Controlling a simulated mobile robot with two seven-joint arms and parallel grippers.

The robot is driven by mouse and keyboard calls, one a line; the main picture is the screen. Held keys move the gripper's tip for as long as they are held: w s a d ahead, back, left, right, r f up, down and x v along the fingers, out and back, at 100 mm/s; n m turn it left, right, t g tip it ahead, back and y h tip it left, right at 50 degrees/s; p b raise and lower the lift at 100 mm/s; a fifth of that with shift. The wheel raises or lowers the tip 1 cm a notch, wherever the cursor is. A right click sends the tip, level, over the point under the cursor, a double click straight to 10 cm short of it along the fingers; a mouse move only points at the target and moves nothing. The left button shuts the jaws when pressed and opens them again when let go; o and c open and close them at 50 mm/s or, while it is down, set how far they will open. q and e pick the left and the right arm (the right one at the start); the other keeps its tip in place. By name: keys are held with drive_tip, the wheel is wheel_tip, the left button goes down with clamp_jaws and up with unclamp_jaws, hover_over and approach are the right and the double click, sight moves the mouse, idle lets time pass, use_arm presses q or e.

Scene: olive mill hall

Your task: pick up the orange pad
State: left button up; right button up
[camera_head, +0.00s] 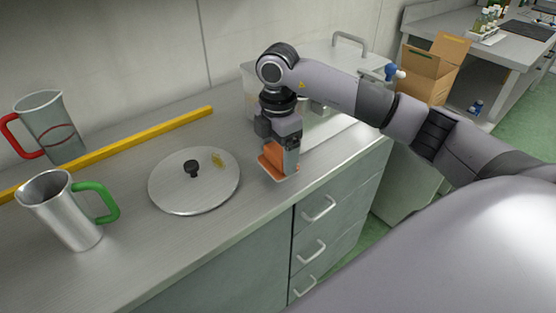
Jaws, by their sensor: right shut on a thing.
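The orange pad (273,169) is at the right part of the counter, near its front edge. My right gripper (279,160) points down over it and is shut on it, hiding part of its upper side. I cannot tell whether the pad touches the counter or is slightly above it. My left gripper does not show.
A round metal lid (190,192) with a black knob lies left of the pad. A metal jug with a green handle (62,212), a jug with a red handle (55,128) and a yellow bar (120,148) are farther left. A cardboard box (430,75) stands behind my arm.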

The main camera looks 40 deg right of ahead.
sight(277, 150)
wheel_tip(277, 150, up, 8)
drive_tip(key=shift+w+r, duration=0.1)
wheel_tip(277, 150, up, 9)
drive_tip(key=p, duration=0.2)
drive_tip(key=o, duration=0.3)
drive_tip(key=shift+c, duration=0.9)
